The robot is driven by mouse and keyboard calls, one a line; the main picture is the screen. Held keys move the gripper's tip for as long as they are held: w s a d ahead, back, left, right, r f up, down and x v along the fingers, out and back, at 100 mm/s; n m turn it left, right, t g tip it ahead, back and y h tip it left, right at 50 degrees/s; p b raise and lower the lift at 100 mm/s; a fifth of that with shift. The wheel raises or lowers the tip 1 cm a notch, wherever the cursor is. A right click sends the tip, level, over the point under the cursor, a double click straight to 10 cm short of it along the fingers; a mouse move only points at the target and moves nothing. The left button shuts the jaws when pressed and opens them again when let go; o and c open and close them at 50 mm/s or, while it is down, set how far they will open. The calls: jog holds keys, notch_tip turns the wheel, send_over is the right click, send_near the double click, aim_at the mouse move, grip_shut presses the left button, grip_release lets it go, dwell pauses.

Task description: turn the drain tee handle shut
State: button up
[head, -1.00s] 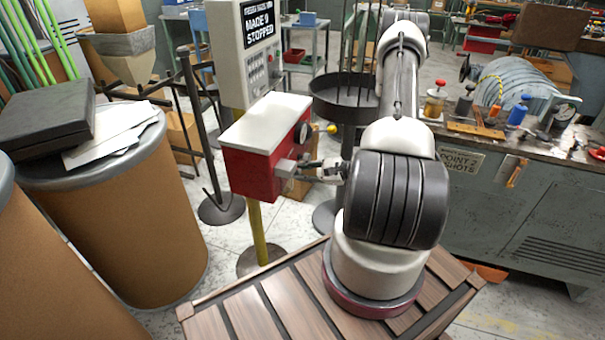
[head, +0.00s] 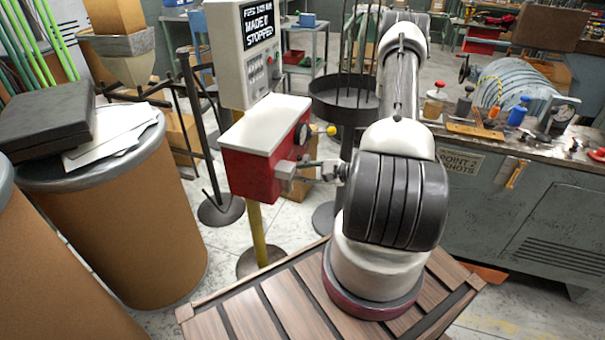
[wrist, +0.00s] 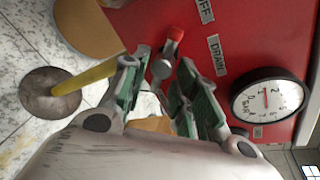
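The drain tee handle (wrist: 162,68) is a grey bar with a red tip on the red face of a box, beside a DRAIN label (wrist: 217,55) in the wrist view. My gripper (wrist: 164,62) is open, with its green-padded fingers on either side of the handle and gaps showing. In the head view my gripper (head: 312,166) is at the front right side of the red box (head: 250,174). The handle cannot be made out there; whether a finger touches it I cannot tell.
A round pressure gauge (wrist: 268,98) sits on the box beside the handle. A yellow ball knob (head: 331,131) stands out to the box's right. A yellow post (head: 258,232) carries the box. A brown drum (head: 125,215) stands at left, a round tray stand (head: 340,108) behind.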

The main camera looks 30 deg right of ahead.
jog(key=v, duration=1.2)
jog(key=shift+s+a, duration=0.1)
dwell(0.4)
